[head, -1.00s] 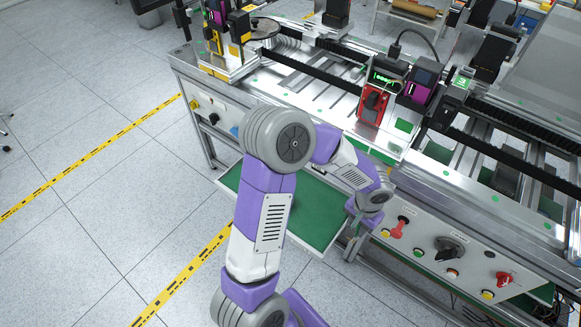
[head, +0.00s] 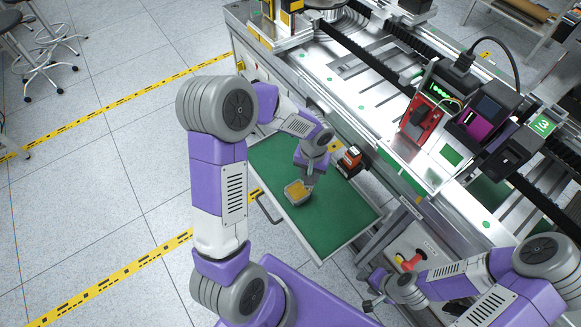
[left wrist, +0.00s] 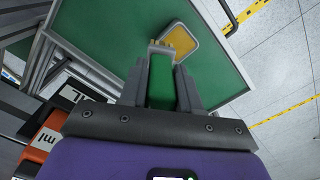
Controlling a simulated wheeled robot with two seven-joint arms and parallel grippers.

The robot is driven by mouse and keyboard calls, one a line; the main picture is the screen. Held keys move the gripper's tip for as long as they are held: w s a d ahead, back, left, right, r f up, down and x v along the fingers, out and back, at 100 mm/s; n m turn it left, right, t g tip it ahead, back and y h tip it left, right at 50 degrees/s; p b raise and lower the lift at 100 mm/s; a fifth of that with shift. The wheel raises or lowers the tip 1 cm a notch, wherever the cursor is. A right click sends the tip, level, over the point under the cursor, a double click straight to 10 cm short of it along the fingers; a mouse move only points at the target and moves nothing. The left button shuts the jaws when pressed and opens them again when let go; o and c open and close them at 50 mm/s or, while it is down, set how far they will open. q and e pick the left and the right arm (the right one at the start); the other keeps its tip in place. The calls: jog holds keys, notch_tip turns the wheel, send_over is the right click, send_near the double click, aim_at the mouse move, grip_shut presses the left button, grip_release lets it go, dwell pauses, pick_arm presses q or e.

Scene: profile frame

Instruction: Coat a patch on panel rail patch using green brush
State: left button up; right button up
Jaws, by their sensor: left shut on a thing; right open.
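My left gripper (left wrist: 161,85) is shut on the green brush (left wrist: 161,82) in the left wrist view. The pale bristles (left wrist: 178,40) are over a yellow pad or tray with a grey rim (left wrist: 208,46); I cannot tell whether they touch it. In the head view this yellow tray (head: 297,193) lies on the green drawer board, below my left wrist, and the brush is mostly hidden. My right gripper (head: 370,291) is open and empty near the control panel. A green square patch (head: 451,155) sits on a metal plate of the machine; I cannot tell if it is the rail patch.
The green drawer board (head: 335,225) is mostly bare. An orange and black box (head: 350,160) stands at its back edge. Red (head: 420,117) and purple (head: 482,115) devices stand on the machine. A control panel (head: 420,242) has a red knob. Open floor lies to the left.

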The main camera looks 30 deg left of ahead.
pick_arm(q)
jog(key=shift+w+a+f+n+b, duration=0.15)
jog(key=shift+a+f+n+b, duration=0.45)
jog(key=shift+f+b, duration=0.65)
jog(key=shift+w+a+f+n+b, duration=0.1)
jog(key=shift+a+f+n+b, duration=0.25)
jog(key=shift+a+f+b, duration=0.95)
jog(key=shift+w+a+f+n+b, duration=0.15)
jog(key=shift+a+f+n+b, duration=0.3)
jog(key=shift+f, duration=1.4)
pick_arm(e)
notch_tip(320, 180, down, 7)
jog(key=shift+f, duration=0.15)
pick_arm(q)
jog(key=shift+d+f+b, duration=0.1)
jog(key=shift+f+b, duration=0.5)
pick_arm(e)
jog(key=shift+s+f, duration=0.15)
jog(key=shift+f, duration=0.3)
pick_arm(q)
notch_tip(320, 180, up, 7)
jog(key=p, duration=0.5)
pick_arm(e)
jog(key=shift+r, duration=2.7)
